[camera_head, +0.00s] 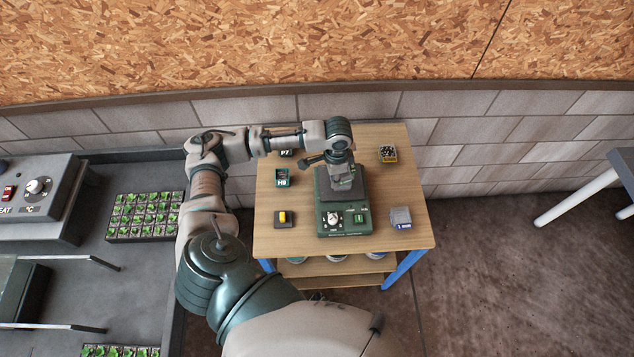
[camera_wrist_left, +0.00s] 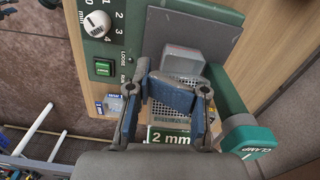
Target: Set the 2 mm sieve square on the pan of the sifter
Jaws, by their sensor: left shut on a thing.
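The green sifter (camera_head: 344,222) stands in the middle of the wooden table, with a knob and a green button on its front. Its dark square pan (camera_wrist_left: 205,30) shows in the wrist view, partly covered. My left gripper (camera_head: 343,176) is over the pan, pointing down. The fingers hide part of the sieve. I cannot tell whether it touches the pan or sits square. My right gripper is not in view.
A grey sieve marked 1 mm (camera_head: 400,217) lies right of the sifter. A green clamp handle (camera_wrist_left: 247,141) is beside the pan. A yellow switch (camera_head: 284,218), an H9 box (camera_head: 282,177) and a small filled box (camera_head: 388,153) stand on the table. Seedling trays (camera_head: 143,215) are at left.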

